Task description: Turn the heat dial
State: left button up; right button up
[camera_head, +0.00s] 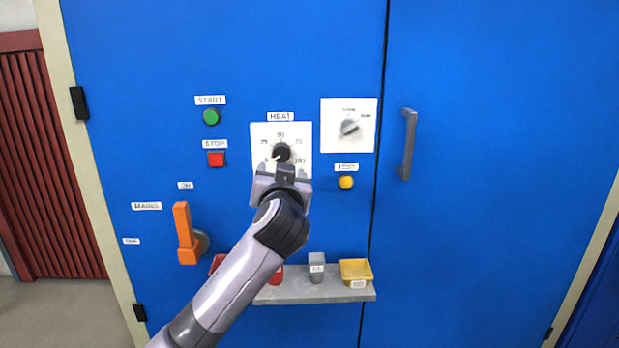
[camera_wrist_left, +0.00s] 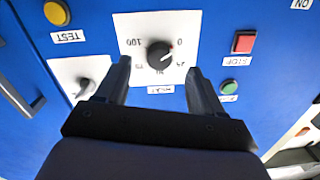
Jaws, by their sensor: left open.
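The heat dial (camera_head: 282,152) is a black round knob on a white plate under the HEAT label. In the left wrist view, upside down, the dial (camera_wrist_left: 159,55) shows whole. My left gripper (camera_head: 285,171) is in front of the lower part of the plate. In the wrist view its open fingers (camera_wrist_left: 158,65) are spread on either side of the dial, with gaps between them and the knob. I cannot tell how far the tips are from the panel. My right gripper is not in view.
A grey rotary switch (camera_head: 349,127) is right of the dial, above a yellow TEST button (camera_head: 346,182). A green START button (camera_head: 211,117) and red STOP button (camera_head: 216,159) are left. An orange lever (camera_head: 185,233) and a shelf (camera_head: 300,295) with small containers are below.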

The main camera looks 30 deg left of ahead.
aim_at(282, 156)
pick_arm(q)
jog(key=shift+n+y, duration=0.4)
jog(key=shift+r+b+x, duration=0.15)
jog(key=shift+r+x, duration=0.05)
jog(key=shift+x, duration=0.95)
jog(key=shift+r+b+x, duration=0.2)
jog(key=shift+x, duration=0.95)
jog(key=shift+r+b+x, duration=0.15)
jog(key=shift+r+x, duration=0.05)
jog(key=shift+x, duration=0.9)
jog(key=shift+w+d, duration=0.1)
jog(key=shift+d, duration=0.1)
jog(key=c, duration=1.1)
